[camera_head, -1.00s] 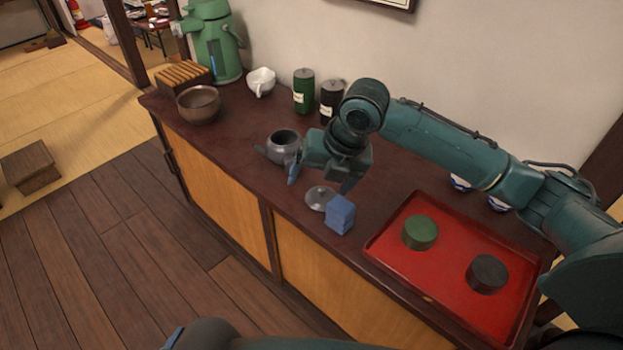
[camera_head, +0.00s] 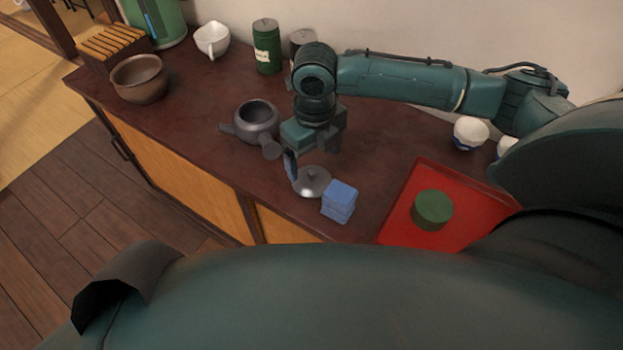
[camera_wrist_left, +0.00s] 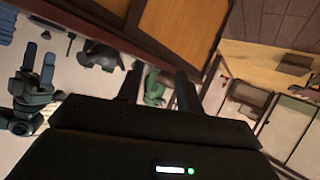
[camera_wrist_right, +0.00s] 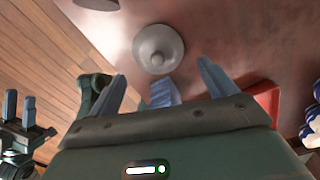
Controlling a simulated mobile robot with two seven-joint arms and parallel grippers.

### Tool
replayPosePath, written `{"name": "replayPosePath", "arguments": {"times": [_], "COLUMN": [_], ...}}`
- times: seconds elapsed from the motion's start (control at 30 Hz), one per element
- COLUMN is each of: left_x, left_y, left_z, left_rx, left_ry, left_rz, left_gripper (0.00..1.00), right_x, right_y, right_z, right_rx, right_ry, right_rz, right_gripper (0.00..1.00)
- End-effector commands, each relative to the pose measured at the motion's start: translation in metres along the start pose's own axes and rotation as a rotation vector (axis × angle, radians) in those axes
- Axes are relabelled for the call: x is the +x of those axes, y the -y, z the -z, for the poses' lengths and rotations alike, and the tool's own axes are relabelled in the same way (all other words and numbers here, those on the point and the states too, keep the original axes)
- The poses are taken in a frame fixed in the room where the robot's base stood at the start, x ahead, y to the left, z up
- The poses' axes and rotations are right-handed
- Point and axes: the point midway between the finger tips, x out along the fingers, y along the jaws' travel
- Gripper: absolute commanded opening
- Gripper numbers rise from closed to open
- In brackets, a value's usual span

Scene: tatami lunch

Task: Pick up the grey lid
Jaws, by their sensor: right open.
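The grey lid (camera_head: 311,181) is a round, shallow disc with a knob, lying on the dark red counter near its front edge. The right wrist view shows the lid (camera_wrist_right: 158,45) whole, ahead of the fingertips. My right gripper (camera_wrist_right: 162,85) is open and empty, its fingers apart and pointing towards the lid. In the head view, one blue finger of it hangs close to the lid's left rim; any contact cannot be told. The grey teapot (camera_head: 256,120) stands open, left of the gripper. My left gripper (camera_wrist_left: 160,88) is open and empty, away from the counter top.
A blue folded stack (camera_head: 340,203) sits close beside the lid at the lower right. A red tray (camera_head: 414,193) with a green canister (camera_head: 432,210) is further right.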

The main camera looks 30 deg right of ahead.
Motion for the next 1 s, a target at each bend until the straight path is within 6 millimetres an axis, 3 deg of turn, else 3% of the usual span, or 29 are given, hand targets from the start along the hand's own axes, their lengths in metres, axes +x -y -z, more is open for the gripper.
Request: {"name": "replayPosePath", "arguments": {"times": [0.27,0.5,0.77,1.0], "left_x": [-0.001,-0.002,-0.004,-0.004], "left_y": [0.002,0.004,0.004,0.004], "left_z": [-0.003,-0.004,0.005,0.003], "left_rx": [-0.001,0.004,0.007,0.006], "left_ry": [-0.002,-0.016,-0.039,-0.035], "left_rz": [0.005,0.011,0.011,0.012], "left_gripper": [0.36,0.36,0.36,0.36], "right_x": [0.019,0.054,0.058,0.058], "right_y": [-0.001,-0.003,-0.003,-0.003], "right_z": [0.001,0.001,0.001,0.001], "right_rx": [0.001,0.001,-0.001,0.000], "right_ry": [-0.001,0.000,0.003,0.003], "right_rz": [-0.001,0.000,0.000,0.000], "right_gripper": [0.84,0.84,0.84,0.65]}}
